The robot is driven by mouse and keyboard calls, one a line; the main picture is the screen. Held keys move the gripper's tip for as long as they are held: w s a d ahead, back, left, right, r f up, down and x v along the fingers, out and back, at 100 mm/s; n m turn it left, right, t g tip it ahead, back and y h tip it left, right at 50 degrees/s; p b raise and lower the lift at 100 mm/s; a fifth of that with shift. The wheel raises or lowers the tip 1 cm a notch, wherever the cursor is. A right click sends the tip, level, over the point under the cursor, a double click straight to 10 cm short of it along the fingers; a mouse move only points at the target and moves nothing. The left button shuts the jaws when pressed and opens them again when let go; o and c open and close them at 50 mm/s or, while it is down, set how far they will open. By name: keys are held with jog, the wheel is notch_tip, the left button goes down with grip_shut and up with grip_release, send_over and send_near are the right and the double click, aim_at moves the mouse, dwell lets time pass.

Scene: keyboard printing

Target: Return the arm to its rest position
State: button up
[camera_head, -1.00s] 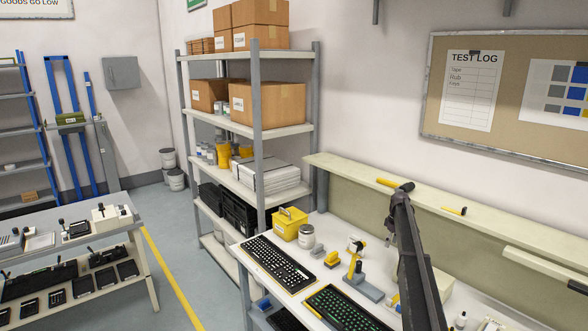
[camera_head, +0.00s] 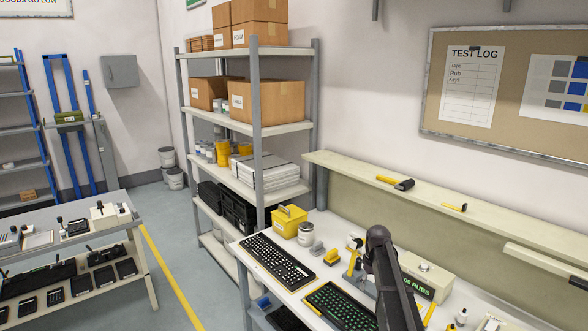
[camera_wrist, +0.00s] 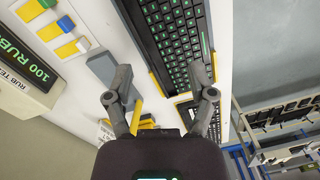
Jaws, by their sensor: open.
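My gripper (camera_wrist: 163,98) is open in the wrist view, with its two fingers spread apart and nothing between them. Beneath it in that view are the workbench top (camera_wrist: 80,100) and a black keyboard with green-lit keys (camera_wrist: 178,45). In the head view my dark arm rises at the lower middle in front of the bench, and the gripper cannot be made out there. The green-lit keyboard (camera_head: 338,306) lies on the bench left of the arm. A second keyboard (camera_head: 277,262) with pale keys lies farther back.
A rub tester reading "100 RUBS" (camera_head: 428,272) stands right of my arm. A yellow box (camera_head: 288,221) and a jar (camera_head: 306,235) stand at the bench's far end. A wall ledge (camera_head: 430,193) holds a hammer-like tool (camera_head: 395,183). Open floor (camera_head: 160,215) lies to the left.

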jog(key=s+a+m, duration=0.2)
jog(key=s+a, duration=0.2)
jog(key=s, duration=0.9)
jog(key=s+a+f+m+b, duration=0.1)
jog(key=s+a, duration=0.3)
jog(key=s, duration=1)
jog(key=shift+s+a+f+m+t+h, duration=0.2)
jog(key=shift+a+f+m+t+h, duration=0.15)
jog(key=shift+m, duration=0.35)
jog(key=shift+r, duration=0.1)
jog(key=shift+c, duration=1)
